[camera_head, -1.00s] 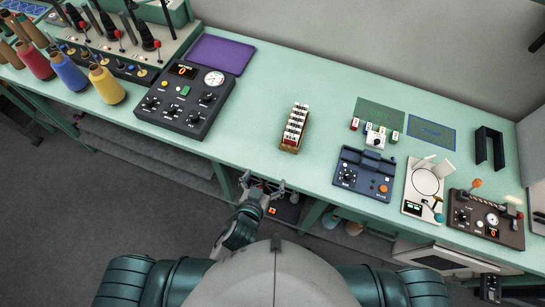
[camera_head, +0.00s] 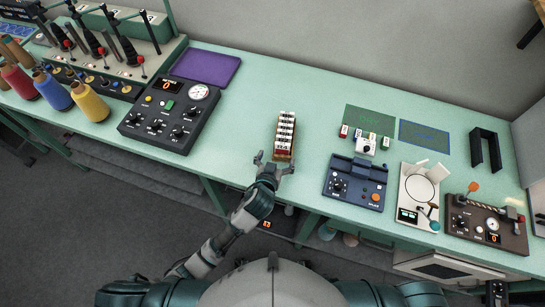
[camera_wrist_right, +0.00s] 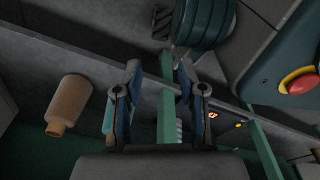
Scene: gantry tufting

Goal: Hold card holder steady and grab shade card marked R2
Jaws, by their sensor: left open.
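The card holder (camera_head: 292,141), a narrow brown rack with a row of white cards, stands upright on the green table. The card labels are too small to read, so I cannot tell which one is R2. My left gripper (camera_head: 274,163) is open at the near end of the holder, fingers spread to either side. I cannot tell whether they touch it. My right gripper (camera_wrist_right: 158,68) shows in the right wrist view with its fingers apart and nothing between them, away from the tabletop. I do not make it out in the head view.
A black control box (camera_head: 170,115) and a purple mat (camera_head: 206,67) lie left of the holder. A blue device (camera_head: 355,182), a white round-plate device (camera_head: 419,190) and a brown panel (camera_head: 486,223) stand to the right. Yarn cones (camera_head: 90,102) are at far left. Table around the holder is clear.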

